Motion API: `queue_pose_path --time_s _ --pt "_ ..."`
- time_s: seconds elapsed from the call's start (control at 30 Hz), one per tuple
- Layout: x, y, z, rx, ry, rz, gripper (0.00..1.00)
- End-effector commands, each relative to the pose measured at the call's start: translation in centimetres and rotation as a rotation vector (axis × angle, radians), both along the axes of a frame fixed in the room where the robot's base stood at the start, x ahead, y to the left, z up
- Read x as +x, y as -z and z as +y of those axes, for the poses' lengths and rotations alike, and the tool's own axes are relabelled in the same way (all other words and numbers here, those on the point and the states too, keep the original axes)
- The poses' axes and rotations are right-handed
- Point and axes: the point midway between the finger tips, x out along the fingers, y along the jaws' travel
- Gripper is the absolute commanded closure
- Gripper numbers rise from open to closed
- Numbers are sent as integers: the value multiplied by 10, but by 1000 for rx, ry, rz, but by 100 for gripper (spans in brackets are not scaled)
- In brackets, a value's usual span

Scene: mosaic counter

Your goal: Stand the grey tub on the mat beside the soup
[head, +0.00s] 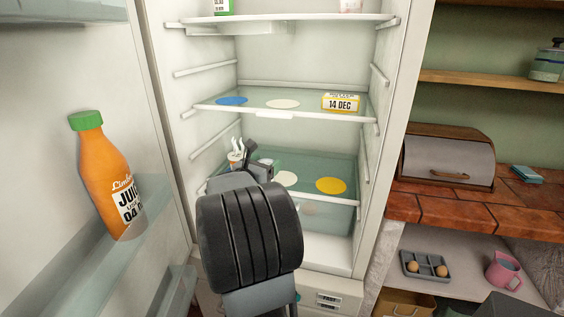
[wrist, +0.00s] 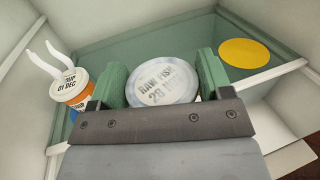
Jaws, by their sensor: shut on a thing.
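The grey tub (wrist: 163,82) has a pale round lid reading "RAW FISH 28". My gripper (wrist: 162,76) is shut on it, with a green pad on each side. The soup (wrist: 77,86), an orange container with a white lid marked "01 DEC" and two white prongs, stands left of the tub. In the head view the soup (head: 235,157) is at the left of the lower fridge shelf, partly behind my gripper (head: 257,161). A cream mat (head: 288,179) lies just right of my gripper there. I cannot tell whether the tub touches the shelf.
A yellow mat (head: 331,185) lies bare at the right of the lower shelf. The shelf above (head: 300,115) holds a blue mat (head: 231,100), a cream mat (head: 282,104) and a box (head: 341,102). Orange juice (head: 105,175) stands in the open door at left.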

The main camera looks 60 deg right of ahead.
Motion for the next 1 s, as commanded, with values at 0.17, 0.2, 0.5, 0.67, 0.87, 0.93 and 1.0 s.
queue_pose_path --time_s 0.17,0.2,0.5,0.67,0.87,0.93,1.0 --pt "0 -1 -48 0 4 0 56" --pt "1 0 -56 0 3 0 56" --pt "3 -1 -91 -1 -1 0 56" --pt "3 -1 -96 -1 -2 -1 56" --pt "4 12 -106 3 -2 3 56" --pt "4 23 -106 2 -2 3 56" --pt "3 31 -106 1 -2 2 56"
